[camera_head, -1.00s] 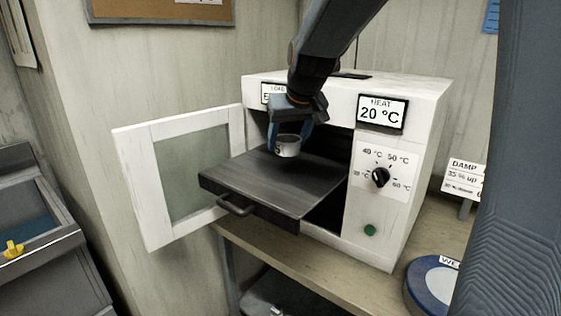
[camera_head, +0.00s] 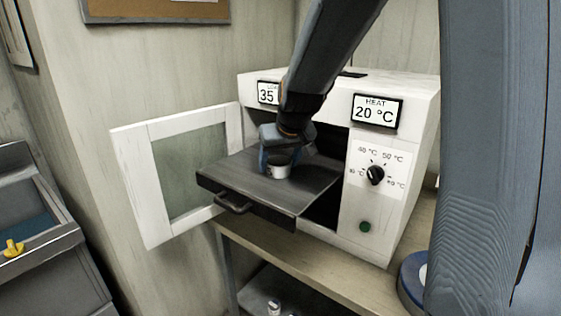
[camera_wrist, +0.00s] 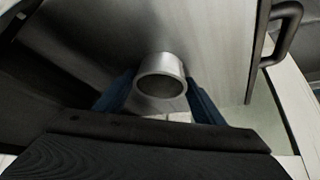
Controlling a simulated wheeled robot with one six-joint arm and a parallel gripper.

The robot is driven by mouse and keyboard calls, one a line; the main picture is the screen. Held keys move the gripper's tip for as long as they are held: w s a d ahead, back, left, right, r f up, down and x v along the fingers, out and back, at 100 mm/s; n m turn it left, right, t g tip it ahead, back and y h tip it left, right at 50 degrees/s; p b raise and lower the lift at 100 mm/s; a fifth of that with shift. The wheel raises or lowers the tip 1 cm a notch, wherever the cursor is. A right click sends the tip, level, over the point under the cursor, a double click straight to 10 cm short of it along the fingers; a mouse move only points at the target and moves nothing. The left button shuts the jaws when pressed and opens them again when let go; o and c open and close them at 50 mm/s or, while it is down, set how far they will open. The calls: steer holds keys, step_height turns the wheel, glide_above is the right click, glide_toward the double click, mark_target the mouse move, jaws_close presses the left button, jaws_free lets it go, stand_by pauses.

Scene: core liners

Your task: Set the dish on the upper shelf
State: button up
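The dish is a small silver metal cup (camera_head: 278,171), upright on or just above the dark pulled-out shelf (camera_head: 240,180) of the white oven. Whether its base fully touches the shelf is hard to tell. In the wrist view the dish (camera_wrist: 160,76) sits between two blue fingers, its round opening facing the camera. My gripper (camera_head: 281,160) comes down from above with its fingers against both sides of the dish. The shelf also shows beneath in the wrist view (camera_wrist: 215,50). The arm hides part of the oven's opening.
The oven door (camera_head: 180,170) stands open to the left. The shelf's handle (camera_head: 233,205) sticks out in front. The heat display (camera_head: 376,112) reads 20 °C, above a knob (camera_head: 375,175). The load display (camera_head: 268,93), partly hidden, shows 35. Bare shelf surrounds the dish.

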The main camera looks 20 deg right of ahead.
steer(key=shift+o, duration=1.1)
steer(key=shift+r, duration=0.15)
steer(key=shift+s+r, duration=0.1)
steer(key=shift+r, duration=0.15)
steer(key=b+v, duration=0.2)
steer(key=v, duration=0.9)
steer(key=shift+s+r, duration=0.2)
